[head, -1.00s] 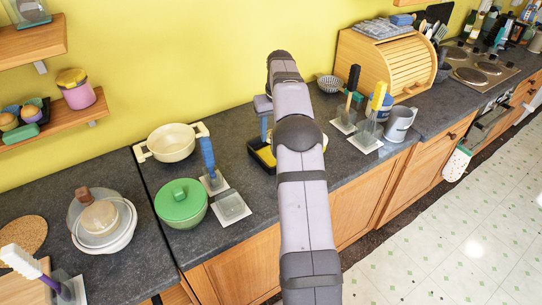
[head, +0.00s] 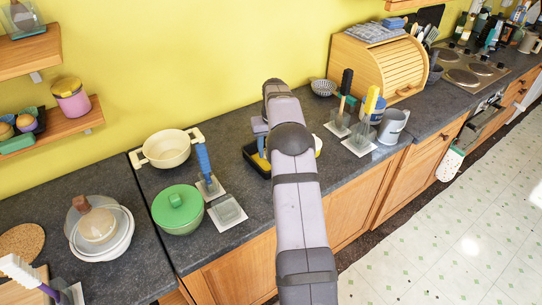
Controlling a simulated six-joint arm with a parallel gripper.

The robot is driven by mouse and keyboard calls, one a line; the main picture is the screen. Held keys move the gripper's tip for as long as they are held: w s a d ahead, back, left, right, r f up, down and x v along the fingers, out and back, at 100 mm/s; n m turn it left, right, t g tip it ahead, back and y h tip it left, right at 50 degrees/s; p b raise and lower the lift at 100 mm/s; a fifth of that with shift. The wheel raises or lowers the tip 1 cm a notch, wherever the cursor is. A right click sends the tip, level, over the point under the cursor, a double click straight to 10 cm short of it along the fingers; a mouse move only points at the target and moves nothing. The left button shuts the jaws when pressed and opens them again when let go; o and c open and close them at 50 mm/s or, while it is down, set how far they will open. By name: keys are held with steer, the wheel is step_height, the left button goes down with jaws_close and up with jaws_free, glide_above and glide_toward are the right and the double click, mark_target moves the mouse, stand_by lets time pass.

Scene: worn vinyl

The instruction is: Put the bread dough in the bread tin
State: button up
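My arm reaches out over the worktop, and its end is mostly hidden behind my own links. Part of my gripper (head: 261,142) shows left of the arm, low over a black rectangular tin (head: 251,161) with something yellow in it. I cannot see whether its fingers are open or shut, or whether they hold anything. The black tin is partly covered by my arm, and I cannot tell for certain that it is the bread tin. A small pale yellow-white patch (head: 318,145) shows just right of the arm. I cannot identify the bread dough in this view.
Left of the tin stand a cream pot (head: 167,150), a green lidded pot (head: 178,209) and a blue-handled tool in a holder (head: 205,163). Right are upright tools, a grey mug (head: 392,127) and a wooden bread box (head: 380,75). Some worktop before the tin is clear.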

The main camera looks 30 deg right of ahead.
steer(key=shift+f+p, duration=0.75)
steer(key=shift+f, duration=1.1)
steer(key=shift+f, duration=0.15)
steer(key=o, duration=0.9)
steer(key=shift+c, duration=0.2)
steer(key=r+b, duration=0.1)
steer(key=r, duration=0.3)
steer(key=s+r+b, duration=0.1)
steer(key=r, duration=0.3)
steer(key=r+b, duration=0.1)
steer(key=r, duration=0.3)
steer(key=shift+s+a+r, duration=0.1)
steer(key=shift+s+a, duration=0.2)
steer(key=shift+s, duration=0.05)
